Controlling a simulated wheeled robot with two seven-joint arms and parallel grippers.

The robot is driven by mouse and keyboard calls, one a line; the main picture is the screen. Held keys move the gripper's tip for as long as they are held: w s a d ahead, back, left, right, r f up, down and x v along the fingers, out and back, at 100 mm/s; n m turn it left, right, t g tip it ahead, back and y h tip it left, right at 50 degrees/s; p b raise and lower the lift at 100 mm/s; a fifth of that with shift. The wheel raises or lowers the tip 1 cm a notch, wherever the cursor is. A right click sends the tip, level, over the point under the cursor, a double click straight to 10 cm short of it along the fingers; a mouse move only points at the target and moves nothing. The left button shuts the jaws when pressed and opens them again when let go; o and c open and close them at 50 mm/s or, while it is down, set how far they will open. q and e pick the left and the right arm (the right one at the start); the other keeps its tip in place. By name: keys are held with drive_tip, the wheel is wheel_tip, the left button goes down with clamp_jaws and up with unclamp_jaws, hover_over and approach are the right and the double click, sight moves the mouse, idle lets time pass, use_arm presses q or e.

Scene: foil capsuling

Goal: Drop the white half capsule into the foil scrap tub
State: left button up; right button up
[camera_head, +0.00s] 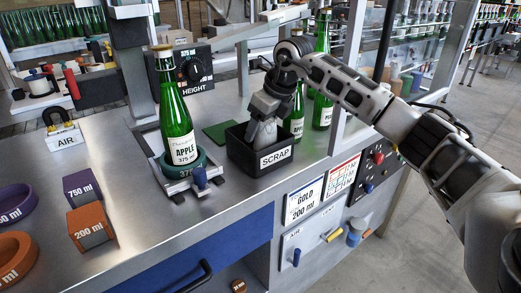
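The black foil scrap tub (240,155), labelled SCRAP, stands on the steel bench near its front edge. My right gripper (262,138) points down into the tub's opening, its lower end below the rim. A pale grey shape there looks like its fingers. I cannot make out the white half capsule; whether it is between the fingers or inside the tub is hidden. The finger gap is too small to see. My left gripper is not in view.
A green APPLE bottle (179,125) stands in a holder left of the tub. More green bottles (322,110) stand behind it on the right. A green pad (218,131), orange block (90,226) and purple block (82,186) lie on the bench.

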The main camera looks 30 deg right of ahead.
drive_tip(key=shift+w+d+r, duration=0.1)
drive_tip(key=shift+d, duration=0.2)
drive_tip(key=shift+d+r, duration=0.15)
drive_tip(key=shift+r, duration=0.4)
drive_tip(key=b+v, duration=0.1)
drive_tip(key=v, duration=1.3)
drive_tip(key=shift+s+a+r, duration=0.2)
drive_tip(key=shift+s+a, duration=0.05)
drive_tip(key=shift+s, duration=0.25)
